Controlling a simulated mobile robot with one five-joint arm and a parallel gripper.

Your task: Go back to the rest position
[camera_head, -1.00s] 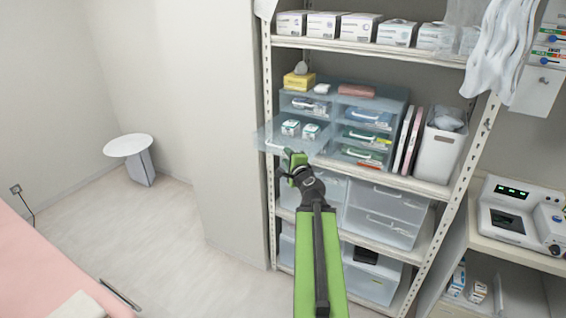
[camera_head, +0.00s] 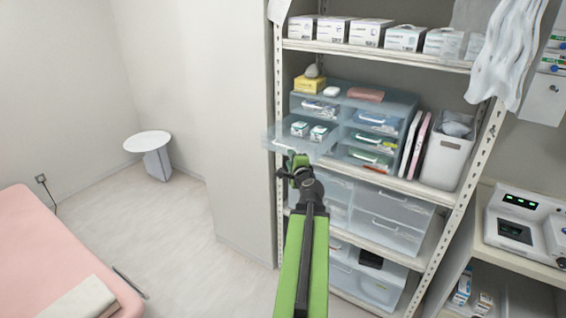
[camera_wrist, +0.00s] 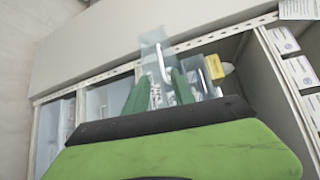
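My gripper (camera_head: 298,163) is in front of the shelf, at the end of my green arm. In the head view it appears just below the front of a pulled-out clear drawer (camera_head: 290,146) that holds small white-and-green boxes (camera_head: 308,131). In the wrist view the two green fingers of my gripper (camera_wrist: 160,85) stand apart, with nothing seen held between them. The drawer's pale handle (camera_wrist: 162,62) shows beyond the fingertips. Whether any finger touches the drawer cannot be told.
The metal shelf (camera_head: 470,158) carries a drawer unit (camera_head: 340,94), boxes and a white bin (camera_head: 446,158). A device (camera_head: 520,222) stands at right. A pink bed (camera_head: 50,235) is at lower left, a round white table (camera_head: 148,140) behind it. The floor (camera_head: 185,245) between is clear.

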